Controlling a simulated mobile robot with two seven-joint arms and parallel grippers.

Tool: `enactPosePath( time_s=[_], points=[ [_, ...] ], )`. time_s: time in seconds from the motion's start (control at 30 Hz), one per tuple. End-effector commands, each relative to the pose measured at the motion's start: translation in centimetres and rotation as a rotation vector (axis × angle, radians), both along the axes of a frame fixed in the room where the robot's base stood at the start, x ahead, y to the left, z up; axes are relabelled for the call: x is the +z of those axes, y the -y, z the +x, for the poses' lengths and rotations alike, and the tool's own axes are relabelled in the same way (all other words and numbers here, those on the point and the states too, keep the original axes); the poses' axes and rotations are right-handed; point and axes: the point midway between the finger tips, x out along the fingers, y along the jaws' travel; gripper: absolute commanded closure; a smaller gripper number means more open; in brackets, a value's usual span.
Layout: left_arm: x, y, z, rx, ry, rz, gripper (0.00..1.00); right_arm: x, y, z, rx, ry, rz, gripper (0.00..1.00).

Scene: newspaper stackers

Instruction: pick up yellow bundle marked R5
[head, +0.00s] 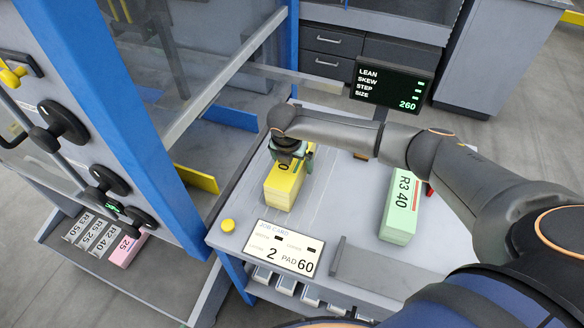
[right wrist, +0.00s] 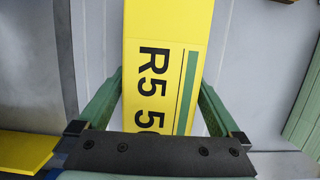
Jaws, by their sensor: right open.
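The yellow bundle (head: 283,188) lies on the grey table, and my right gripper (head: 290,155) is over its far part in the head view. In the right wrist view the bundle (right wrist: 165,60) shows "R5 5", with the rest of the marking cut off by the gripper's dark bar. The right gripper (right wrist: 160,100) is open, with one green finger on each side of the bundle. I cannot tell whether the fingers touch its sides. My left gripper is not in view.
A green bundle marked R3 40 (head: 401,208) stands to the right on the table. A job card (head: 283,248), a yellow button (head: 227,225) and a raised grey ledge (head: 375,275) are at the front. A blue machine post (head: 130,120) rises at the left.

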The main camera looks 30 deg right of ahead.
Motion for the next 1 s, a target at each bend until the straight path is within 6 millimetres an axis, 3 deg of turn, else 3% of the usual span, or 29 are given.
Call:
enactPosePath(
  time_s=[0.17, 1.0],
  points=[
    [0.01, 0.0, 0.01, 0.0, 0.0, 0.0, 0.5, 0.0, -0.01, 0.01, 0.0, 0.0, 0.0, 0.0],
    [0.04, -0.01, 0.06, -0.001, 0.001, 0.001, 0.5, 0.08, 0.06, 0.0, -0.002, 0.0, 0.0, 0.93]
  ],
)
